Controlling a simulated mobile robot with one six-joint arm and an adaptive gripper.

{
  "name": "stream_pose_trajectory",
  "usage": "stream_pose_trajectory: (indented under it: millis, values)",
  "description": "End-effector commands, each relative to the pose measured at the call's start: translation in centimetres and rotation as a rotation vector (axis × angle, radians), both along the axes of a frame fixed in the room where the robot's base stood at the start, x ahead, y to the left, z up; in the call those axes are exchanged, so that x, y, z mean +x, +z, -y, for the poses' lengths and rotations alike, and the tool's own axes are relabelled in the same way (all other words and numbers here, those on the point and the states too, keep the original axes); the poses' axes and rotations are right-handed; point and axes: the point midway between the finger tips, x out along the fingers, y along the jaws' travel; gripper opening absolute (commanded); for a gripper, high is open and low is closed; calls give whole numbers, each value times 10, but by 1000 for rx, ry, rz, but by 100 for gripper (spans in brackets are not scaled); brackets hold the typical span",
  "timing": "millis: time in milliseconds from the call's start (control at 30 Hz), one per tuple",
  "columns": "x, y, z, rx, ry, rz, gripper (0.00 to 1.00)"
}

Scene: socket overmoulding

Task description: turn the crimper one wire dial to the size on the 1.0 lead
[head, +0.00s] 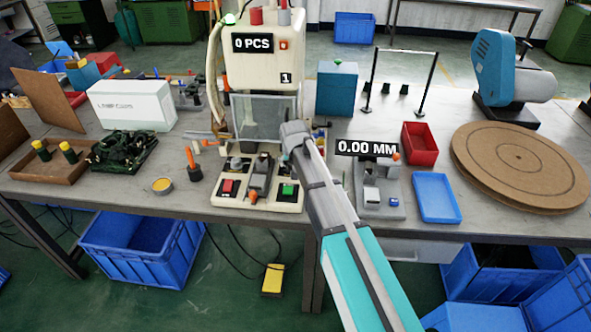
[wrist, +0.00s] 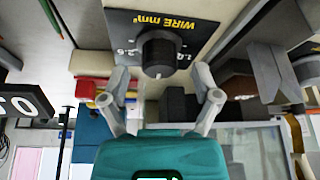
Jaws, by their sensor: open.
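Crimper one (head: 262,65) is the cream machine marked 1, with a 0 PCS display, at the middle of the bench. In the wrist view its wire dial (wrist: 158,50) is a black knob on a black plate (wrist: 125,22) lettered WIRE mm². A 2.5 mark shows left of the knob and what looks like 1.0 on its right; the pointer direction is unclear. My gripper (wrist: 162,72) is open, one finger each side of the knob's near end, with gaps visible. In the head view my gripper (head: 292,133) is at the crimper's front and the dial cannot be made out. I cannot identify the 1.0 lead.
A 0.00 MM gauge (head: 375,195), a red bin (head: 420,143) and a blue tray (head: 436,197) are right of the crimper. A round brown board (head: 520,165) lies farther right. A white box (head: 130,106) and a wooden tray (head: 48,180) are at left.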

Motion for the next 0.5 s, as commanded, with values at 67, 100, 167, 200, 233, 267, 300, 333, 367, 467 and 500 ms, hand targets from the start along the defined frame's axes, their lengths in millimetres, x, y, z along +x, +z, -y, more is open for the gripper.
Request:
stream_pose_trajectory:
  millis: [67, 100, 167, 200, 233, 267, 300, 333, 367, 467, 500]
  values:
    - [3, -8, 0, 0, 0, 0, 80]
    - [4, -10, -1, 0, 0, 0, 80]
    - [5, -13, -1, 0, 0, 0, 80]
    - [5, -14, -1, 0, 0, 0, 80]
    - [6, -15, -1, 0, 0, 0, 80]
    - [6, -15, -1, 0, 0, 0, 80]
    - [6, -16, -1, 0, 0, 0, 80]
    - [6, -16, -1, 0, 0, 0, 80]
    - [7, -16, -1, 0, 0, 0, 80]
    - [7, -16, -1, 0, 0, 0, 80]
    - [7, -16, -1, 0, 0, 0, 80]
